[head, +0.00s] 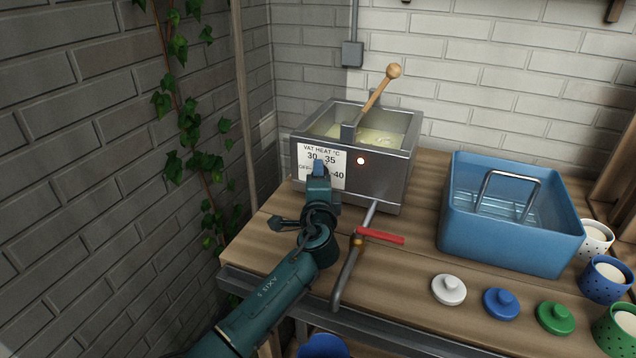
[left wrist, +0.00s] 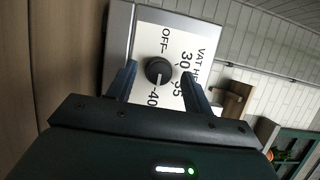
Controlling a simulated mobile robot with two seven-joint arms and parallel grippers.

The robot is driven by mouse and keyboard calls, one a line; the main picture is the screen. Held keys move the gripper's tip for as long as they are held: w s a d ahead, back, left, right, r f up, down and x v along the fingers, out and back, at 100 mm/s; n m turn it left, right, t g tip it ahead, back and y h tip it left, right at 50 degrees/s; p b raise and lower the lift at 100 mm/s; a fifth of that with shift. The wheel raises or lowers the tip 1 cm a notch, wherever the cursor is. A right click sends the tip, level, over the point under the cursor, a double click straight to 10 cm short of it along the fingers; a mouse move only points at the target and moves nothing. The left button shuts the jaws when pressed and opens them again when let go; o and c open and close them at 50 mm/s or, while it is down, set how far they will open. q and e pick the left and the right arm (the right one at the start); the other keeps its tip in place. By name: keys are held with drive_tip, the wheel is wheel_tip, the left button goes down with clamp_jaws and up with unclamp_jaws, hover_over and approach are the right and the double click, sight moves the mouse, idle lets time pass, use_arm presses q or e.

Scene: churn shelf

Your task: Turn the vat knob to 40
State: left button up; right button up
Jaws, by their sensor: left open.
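The steel vat (head: 392,160) stands at the back of the wooden bench, with a white heat label on its front marked OFF, 30, 35 and 40. The round black vat knob (left wrist: 158,70) is in the middle of that label in the left wrist view. A pale line on the knob appears to point toward the 40 mark. My left gripper (head: 318,172) is in front of the label and hides the knob in the head view. In the left wrist view its open fingers (left wrist: 158,76) are on either side of the knob, with visible gaps. My right gripper is not in view.
A red-handled valve (head: 380,236) sticks out below the vat, close to my left arm. A blue basin (head: 510,245) is at right, with several lids and cups near it. A wooden-handled paddle (head: 381,85) leans in the vat. A brick wall with ivy is at left.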

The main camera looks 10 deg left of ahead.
use_arm(q)
drive_tip(key=s+d, duration=0.1)
drive_tip(key=s, duration=0.7)
drive_tip(key=s+d, duration=0.1)
drive_tip(key=s, duration=0.4)
drive_tip(key=shift+d, duration=0.3)
